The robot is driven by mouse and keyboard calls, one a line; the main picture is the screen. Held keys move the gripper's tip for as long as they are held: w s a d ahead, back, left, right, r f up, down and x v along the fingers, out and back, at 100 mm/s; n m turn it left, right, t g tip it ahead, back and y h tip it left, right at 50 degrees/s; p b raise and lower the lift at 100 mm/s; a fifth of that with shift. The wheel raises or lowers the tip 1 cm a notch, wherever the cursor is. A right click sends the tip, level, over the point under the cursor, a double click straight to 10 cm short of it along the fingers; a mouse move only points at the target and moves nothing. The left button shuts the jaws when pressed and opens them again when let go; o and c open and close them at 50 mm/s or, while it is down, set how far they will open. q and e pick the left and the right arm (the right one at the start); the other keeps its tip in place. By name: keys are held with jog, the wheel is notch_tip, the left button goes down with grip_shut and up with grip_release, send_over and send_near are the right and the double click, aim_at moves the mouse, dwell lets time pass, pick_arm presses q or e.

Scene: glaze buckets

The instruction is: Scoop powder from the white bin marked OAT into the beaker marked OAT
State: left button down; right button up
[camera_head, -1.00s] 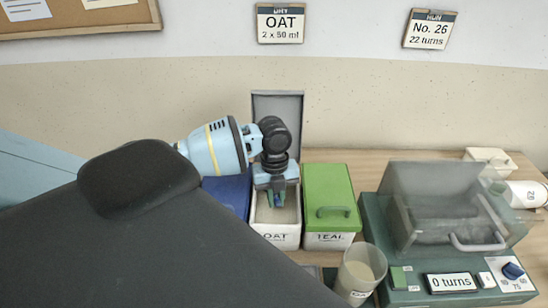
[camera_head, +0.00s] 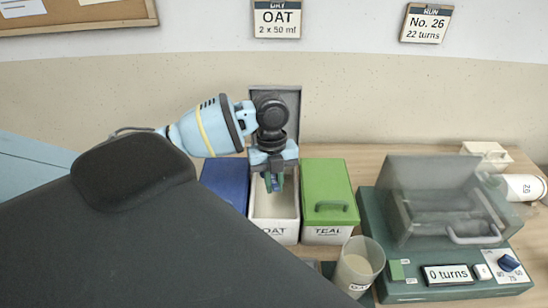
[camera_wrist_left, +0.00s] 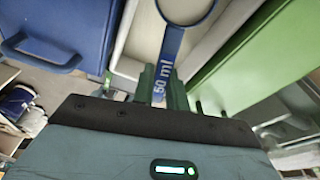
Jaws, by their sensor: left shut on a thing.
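The white bin marked OAT (camera_head: 274,230) stands with its grey lid (camera_head: 274,115) raised behind it. My left gripper (camera_head: 274,184) points down over the bin's opening. It is shut on the handle of a blue scoop (camera_wrist_left: 171,48) marked 50 ml, and the scoop's round rim shows at the top of the left wrist view, partly cut off. I cannot tell whether the scoop holds powder. The beaker (camera_head: 358,268), with a partly visible label, stands to the right in front of the green-lidded bin; pale contents seem to show in it. My right gripper is not seen.
A blue-lidded bin (camera_head: 225,182) stands left of the OAT bin. A green-lidded bin marked TEAL (camera_head: 328,183) stands right of it. A green machine (camera_head: 440,293) with a clear cover and a "0 turns" display is right of the beaker. The wall sign reads OAT 2 x 50 ml (camera_head: 277,20).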

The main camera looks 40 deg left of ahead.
pick_arm(q)
jog(key=shift+t+y, duration=0.6)
jog(key=shift+y, duration=0.2)
jog(key=shift+s+d+r, duration=1.5)
jog(key=shift+s+r, duration=0.2)
jog(key=shift+r, duration=0.1)
